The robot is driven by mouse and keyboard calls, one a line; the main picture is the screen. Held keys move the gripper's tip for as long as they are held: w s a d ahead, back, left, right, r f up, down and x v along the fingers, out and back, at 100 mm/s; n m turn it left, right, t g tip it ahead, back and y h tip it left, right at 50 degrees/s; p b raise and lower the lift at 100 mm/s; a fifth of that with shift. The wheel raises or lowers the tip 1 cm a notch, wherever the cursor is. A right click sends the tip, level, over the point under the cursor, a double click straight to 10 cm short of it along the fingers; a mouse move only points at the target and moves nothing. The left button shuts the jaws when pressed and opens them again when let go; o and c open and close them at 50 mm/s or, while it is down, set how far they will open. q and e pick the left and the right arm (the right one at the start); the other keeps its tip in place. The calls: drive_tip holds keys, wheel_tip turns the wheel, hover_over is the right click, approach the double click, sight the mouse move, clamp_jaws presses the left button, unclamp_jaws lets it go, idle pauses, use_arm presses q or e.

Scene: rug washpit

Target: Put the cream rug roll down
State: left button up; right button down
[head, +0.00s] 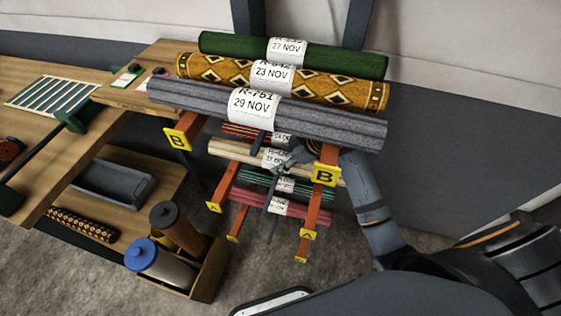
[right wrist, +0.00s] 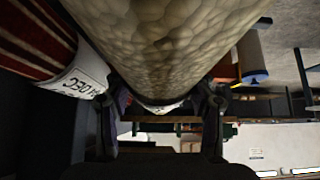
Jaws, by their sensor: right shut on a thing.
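The cream rug roll (head: 232,151) lies level across the rack's lower part in the head view, below the grey roll, with a white date label near its middle. It fills the top of the right wrist view (right wrist: 165,45). My right gripper (head: 296,158) is shut around the roll near its label, with a finger on each side in the right wrist view (right wrist: 160,108). The grey roll and the rack's orange arms hide part of the cream roll. I cannot tell whether it touches the lower arms. My left gripper is not in view.
Green (head: 340,60), patterned (head: 335,92) and grey (head: 330,124) rolls lie on the upper arms marked B (head: 326,174). Red, teal (head: 305,187) and pink (head: 305,208) rolls lie close around the cream one. A wooden bench (head: 110,135) stands left, with a bottle crate (head: 208,275) below.

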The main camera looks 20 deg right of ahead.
drive_tip(key=shift+x, duration=0.8)
drive_tip(key=shift+s+d, duration=0.15)
drive_tip(key=shift+d, duration=0.05)
drive_tip(key=shift+c, duration=2.3)
unclamp_jaws()
drive_tip(key=shift+a+f, duration=0.1)
drive_tip(key=shift+s+d, duration=0.1)
drive_tip(key=shift+d, duration=0.1)
drive_tip(key=s+d, duration=0.2)
drive_tip(key=d, duration=0.1)
drive_tip(key=s+d, duration=0.2)
drive_tip(key=d, duration=0.1)
drive_tip(key=s+d+r, duration=0.1)
drive_tip(key=s+d, duration=0.2)
drive_tip(key=d, duration=0.1)
drive_tip(key=shift+d+p, duration=0.1)
drive_tip(key=shift+p, duration=0.2)
